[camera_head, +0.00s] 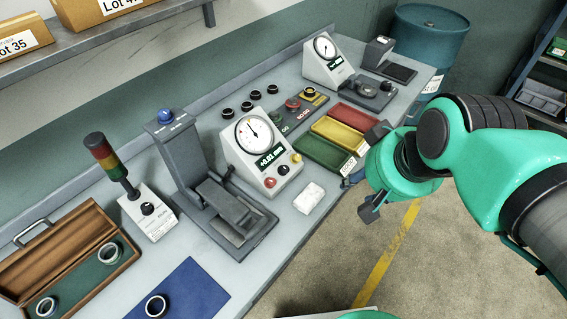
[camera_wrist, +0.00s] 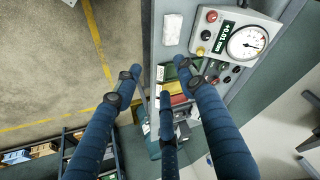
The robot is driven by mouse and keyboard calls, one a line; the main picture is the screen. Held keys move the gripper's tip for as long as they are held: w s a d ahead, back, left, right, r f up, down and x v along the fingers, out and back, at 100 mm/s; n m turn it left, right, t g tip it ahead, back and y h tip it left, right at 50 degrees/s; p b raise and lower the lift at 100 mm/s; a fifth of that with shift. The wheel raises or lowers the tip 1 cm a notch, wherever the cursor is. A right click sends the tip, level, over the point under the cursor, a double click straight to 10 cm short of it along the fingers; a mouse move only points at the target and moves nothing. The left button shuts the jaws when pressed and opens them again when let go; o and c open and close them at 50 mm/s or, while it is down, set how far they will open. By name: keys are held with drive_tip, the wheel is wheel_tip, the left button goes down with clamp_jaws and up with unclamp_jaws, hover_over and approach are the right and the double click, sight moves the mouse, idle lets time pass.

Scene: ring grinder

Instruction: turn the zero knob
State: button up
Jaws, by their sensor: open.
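A grey-white gauge box (camera_head: 236,158) with a round dial and a "+0.01 mm" display stands mid-bench. Its front carries a red knob (camera_head: 270,183), a dark one (camera_head: 283,170) and a yellow one (camera_head: 296,157). No label shows which is the zero knob. In the wrist view the red knob (camera_wrist: 211,16), dark knob (camera_wrist: 205,35) and yellow knob (camera_wrist: 200,51) are at the upper right. My gripper (camera_head: 362,172) is over the bench's front edge, right of the box and apart from it. In the wrist view its spread fingers (camera_wrist: 157,72) hold nothing.
A white block (camera_head: 309,197) lies before the gauge box. Green, yellow and red trays (camera_head: 346,126) lie right of it. A grey stand with a blue top (camera_head: 176,135) is on its left. A second gauge box (camera_head: 325,65) stands farther back. Open floor lies before the bench.

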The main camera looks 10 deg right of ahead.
drive_tip(key=w+a+f+m+g+y+p, duration=0.1)
drive_tip(key=w+a+f+m+y+p, duration=0.3)
drive_tip(key=w, duration=0.7)
drive_tip(key=m+y+p, duration=0.1)
drive_tip(key=m+p, duration=0.1)
drive_tip(key=m, duration=0.1)
approach(286, 169)
drive_tip(key=v, duration=0.5)
drive_tip(key=shift+d+f, duration=0.25)
drive_tip(key=b+x, duration=0.3)
drive_tip(key=x, duration=1)
drive_tip(key=shift+w+a+f, duration=0.15)
drive_tip(key=shift+a, duration=0.2)
clamp_jaws()
